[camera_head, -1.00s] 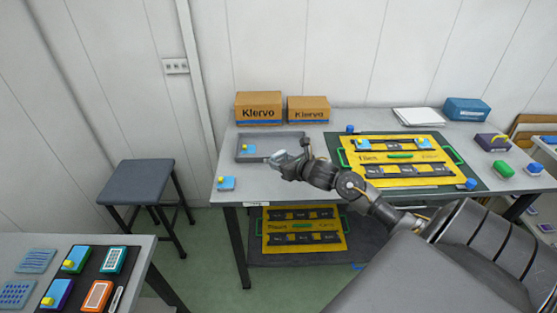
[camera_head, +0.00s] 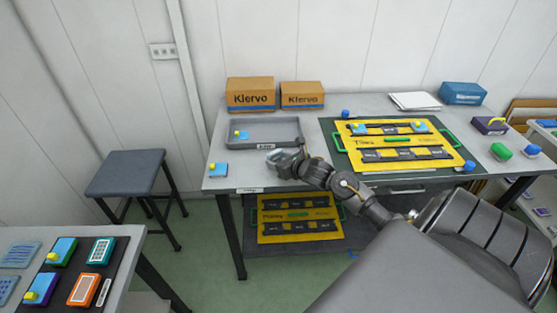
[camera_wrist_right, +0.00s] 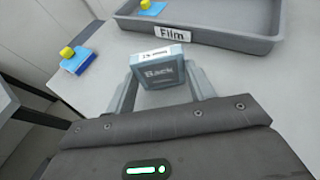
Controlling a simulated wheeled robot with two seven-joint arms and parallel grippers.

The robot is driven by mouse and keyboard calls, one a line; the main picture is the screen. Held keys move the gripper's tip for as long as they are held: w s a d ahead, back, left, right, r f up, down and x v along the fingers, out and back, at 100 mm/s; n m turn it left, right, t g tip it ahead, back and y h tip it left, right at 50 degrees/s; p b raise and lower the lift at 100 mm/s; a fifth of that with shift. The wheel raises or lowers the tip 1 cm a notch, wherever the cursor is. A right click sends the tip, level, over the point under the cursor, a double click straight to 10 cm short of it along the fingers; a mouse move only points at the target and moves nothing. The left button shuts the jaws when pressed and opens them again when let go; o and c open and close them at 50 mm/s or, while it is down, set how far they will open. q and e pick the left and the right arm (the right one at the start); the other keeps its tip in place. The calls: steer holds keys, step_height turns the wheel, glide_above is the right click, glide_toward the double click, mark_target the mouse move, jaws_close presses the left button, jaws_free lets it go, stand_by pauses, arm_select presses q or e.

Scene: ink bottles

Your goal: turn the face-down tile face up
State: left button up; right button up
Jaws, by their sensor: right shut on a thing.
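The tile (camera_wrist_right: 163,74) is grey-blue, with the word "Back" on the side facing the wrist camera and a white label strip on its top edge. My right gripper (camera_wrist_right: 165,85) is shut on it, one finger at each side. The tile stands tilted, in front of the grey tray marked "Film" (camera_wrist_right: 180,33). In the head view my right gripper (camera_head: 279,158) is near the tray's front right corner; the tile is hard to make out there. Whether it touches the table is not clear. My left gripper is not in view.
A blue piece with a yellow knob (camera_head: 218,169) lies at the table's front left; another (camera_head: 241,135) is in the tray (camera_head: 284,131). Cardboard boxes (camera_head: 250,93) stand behind. A yellow board (camera_head: 385,139) lies right of the arm. A stool (camera_head: 125,172) stands left.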

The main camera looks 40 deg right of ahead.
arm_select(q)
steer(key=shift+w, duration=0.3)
arm_select(e)
steer(key=o, duration=1.2)
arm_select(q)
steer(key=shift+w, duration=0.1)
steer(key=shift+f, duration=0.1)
arm_select(e)
steer(key=shift+s, duration=0.1)
steer(key=b+v, duration=0.1)
steer(key=v, duration=0.8)
steer(key=shift+s+b, duration=0.3)
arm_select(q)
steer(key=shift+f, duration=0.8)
arm_select(e)
steer(key=shift+s+r, duration=0.35)
steer(key=shift+s, duration=0.1)
